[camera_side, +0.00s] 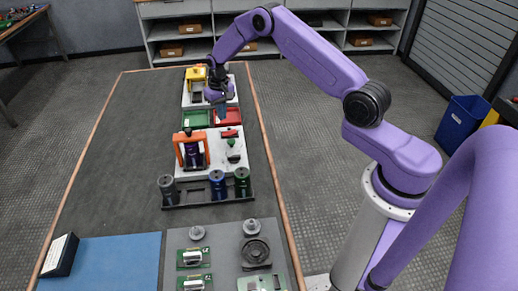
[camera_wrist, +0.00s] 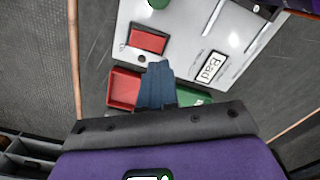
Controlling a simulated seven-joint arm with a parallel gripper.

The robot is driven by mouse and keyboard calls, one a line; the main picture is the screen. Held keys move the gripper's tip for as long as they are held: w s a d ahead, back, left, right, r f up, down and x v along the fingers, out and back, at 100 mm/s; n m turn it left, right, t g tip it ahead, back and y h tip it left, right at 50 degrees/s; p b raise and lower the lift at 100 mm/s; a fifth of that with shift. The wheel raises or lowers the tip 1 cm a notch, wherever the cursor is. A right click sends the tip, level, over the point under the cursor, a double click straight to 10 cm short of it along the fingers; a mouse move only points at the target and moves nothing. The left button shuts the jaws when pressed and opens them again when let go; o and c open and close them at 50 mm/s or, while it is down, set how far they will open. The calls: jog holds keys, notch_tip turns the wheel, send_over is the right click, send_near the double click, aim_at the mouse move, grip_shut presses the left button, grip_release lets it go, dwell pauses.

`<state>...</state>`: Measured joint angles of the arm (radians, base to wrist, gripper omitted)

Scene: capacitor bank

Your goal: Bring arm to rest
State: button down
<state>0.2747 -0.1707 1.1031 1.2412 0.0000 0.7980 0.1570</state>
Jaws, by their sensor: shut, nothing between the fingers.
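My purple arm reaches over the far part of the long table. My gripper (camera_side: 221,112) points down near the green bin (camera_side: 197,118) and the red bin (camera_side: 227,117), beside the far white board with the yellow fixture (camera_side: 196,74). In the wrist view my gripper's blue-grey fingers (camera_wrist: 157,90) are together with nothing held between them. They appear in front of the red bin (camera_wrist: 123,92) and the green bin (camera_wrist: 190,97). I cannot tell their exact height above the bins.
An orange frame (camera_side: 177,150) with a dark cylinder stands on the nearer white board. Green circuit boards (camera_side: 193,258) lie near a blue mat (camera_side: 115,265). A blue floor bin (camera_side: 461,122) stands right.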

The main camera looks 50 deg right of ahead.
jog(key=s+a+r+n, duration=0.8)
jog(key=s+a+r, duration=0.9)
jog(key=a, duration=0.1)
jog(key=s+d+r+n, duration=0.2)
jog(key=s+n, duration=0.1)
jog(key=s, duration=1)
jog(key=s+d+r+n, duration=0.2)
jog(key=s+n, duration=0.2)
jog(key=s, duration=1)
jog(key=shift+s+n, duration=0.25)
jog(key=shift+n, duration=0.05)
